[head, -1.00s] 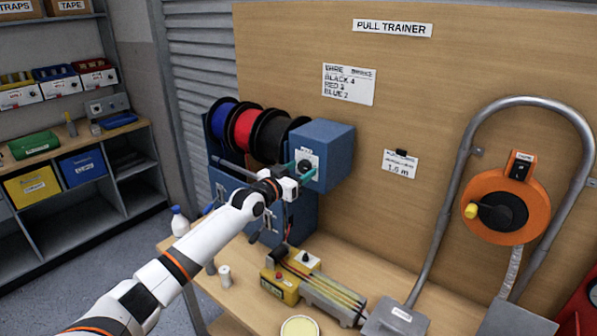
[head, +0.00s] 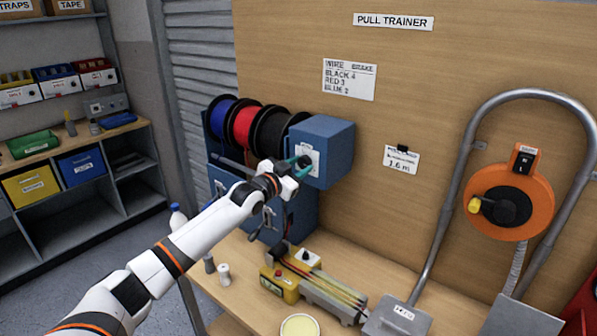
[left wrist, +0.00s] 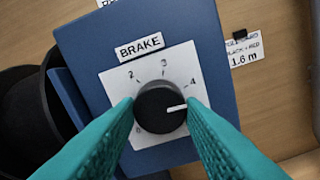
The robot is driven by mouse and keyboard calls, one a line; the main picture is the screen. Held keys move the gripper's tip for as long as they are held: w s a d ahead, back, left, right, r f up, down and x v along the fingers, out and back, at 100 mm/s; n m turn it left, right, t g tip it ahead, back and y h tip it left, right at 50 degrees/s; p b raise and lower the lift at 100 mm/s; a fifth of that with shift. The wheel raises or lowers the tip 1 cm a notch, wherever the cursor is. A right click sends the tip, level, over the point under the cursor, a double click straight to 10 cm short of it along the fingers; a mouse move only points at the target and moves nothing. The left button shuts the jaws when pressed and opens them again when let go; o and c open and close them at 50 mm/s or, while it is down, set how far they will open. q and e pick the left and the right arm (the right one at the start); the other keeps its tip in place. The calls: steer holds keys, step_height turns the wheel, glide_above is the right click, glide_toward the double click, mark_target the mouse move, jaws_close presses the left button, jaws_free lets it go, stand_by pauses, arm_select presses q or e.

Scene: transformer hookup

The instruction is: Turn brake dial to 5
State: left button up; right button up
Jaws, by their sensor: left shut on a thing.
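The brake dial (left wrist: 161,110) is a round black knob with a white pointer line, on a white numbered plate (left wrist: 112,84) under a BRAKE label. The pointer aims nearly straight right, a little clockwise of the 4 mark. A 5 mark is not visible; a finger covers part of the plate's right side. My left gripper (left wrist: 159,118) has teal fingers on the knob's left and right sides and is shut on it. In the head view, my left gripper (head: 301,163) is at the plate on the blue box (head: 334,140). My right gripper is not in view.
Blue, red and black wire spools (head: 243,128) stand left of the blue box. A wire/brake chart (head: 349,80) hangs above.

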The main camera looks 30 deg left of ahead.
arm_select(q)
steer(key=m, duration=0.2)
steer(key=shift+m, duration=2.3)
steer(key=o, duration=1)
steer(key=shift+s, duration=0.1)
